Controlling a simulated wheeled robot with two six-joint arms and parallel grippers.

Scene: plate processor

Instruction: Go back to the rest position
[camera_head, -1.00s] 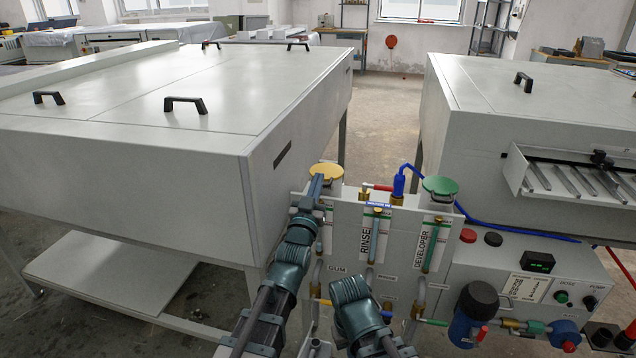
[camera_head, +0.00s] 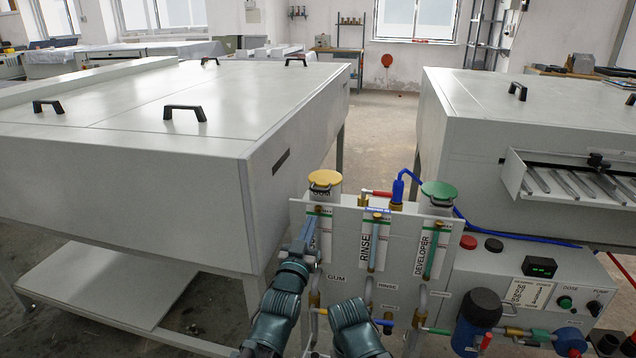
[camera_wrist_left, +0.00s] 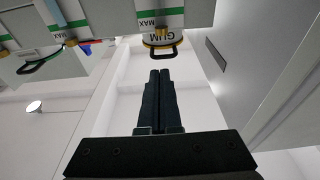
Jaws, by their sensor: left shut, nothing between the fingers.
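My left gripper (camera_head: 312,220) is shut and empty, in front of the gum panel and below the yellow lid (camera_head: 324,178) of the gum container. In the left wrist view the two dark fingers (camera_wrist_left: 160,76) lie together with nothing between them, and the gum container (camera_wrist_left: 160,38) hangs at the top, apart from the fingertips. My right arm shows only as a teal link at the bottom of the head view; its gripper is not in view.
The white panel holds the rinse gauge (camera_head: 375,240), the developer gauge (camera_head: 433,245) and a green lid (camera_head: 439,190). Large grey cabinets stand left (camera_head: 120,170) and right (camera_head: 480,130). A control box (camera_head: 530,285) with hoses is at lower right. Floor shows between the cabinets.

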